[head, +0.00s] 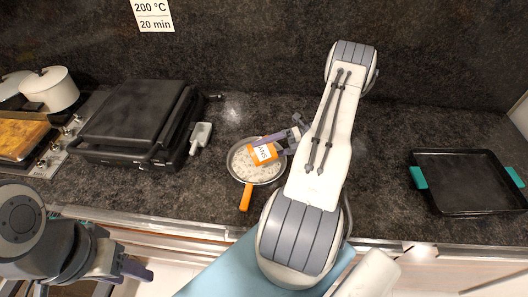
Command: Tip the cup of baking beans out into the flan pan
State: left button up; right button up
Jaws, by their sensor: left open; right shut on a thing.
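A round metal pan (239,171) with an orange handle sits on the dark counter, with pale, whitish pieces (247,171) spread inside it. An orange and white cup (263,154) with partly readable lettering is over the pan, lying tilted on its side. My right gripper (277,141) is shut on the cup from the upper right; its forearm covers the counter right of the pan. Whether anything is left in the cup cannot be seen. My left gripper (130,272) is open and empty at the lower left, in front of the counter edge, well away from the pan.
A black contact grill (133,115) stands left of the pan, with a small white handled dish (201,135) beside it. White pots (52,88) are at far left. A black tray (462,180) with teal grips lies at right. Counter between my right arm and the tray is clear.

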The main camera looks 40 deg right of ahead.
jog(key=r+h+p, duration=0.1)
jog(key=p, duration=0.2)
jog(key=g+h+p, duration=0.1)
jog(key=h+p, duration=0.1)
jog(key=p, duration=0.1)
jog(key=shift+w+a+r+g, duration=0.1)
jog(key=shift+a+r+g, duration=0.15)
jog(key=shift+r+g, duration=0.1)
jog(key=shift+f, duration=0.2)
jog(key=shift+f+n+h, duration=0.25)
jog(key=shift+n+h, duration=0.05)
jog(key=shift+r, duration=0.1)
jog(key=h+p, duration=0.1)
jog(key=p, duration=0.1)
jog(key=r+g+h+p, duration=0.1)
jog(key=p, duration=0.1)
jog(key=shift+w+a+r, duration=0.15)
jog(key=shift+a, duration=0.2)
jog(key=shift+f+g+h, duration=0.2)
jog(key=shift+g+h, duration=0.15)
jog(key=shift+h, duration=0.35)
jog(key=shift+f, duration=0.1)
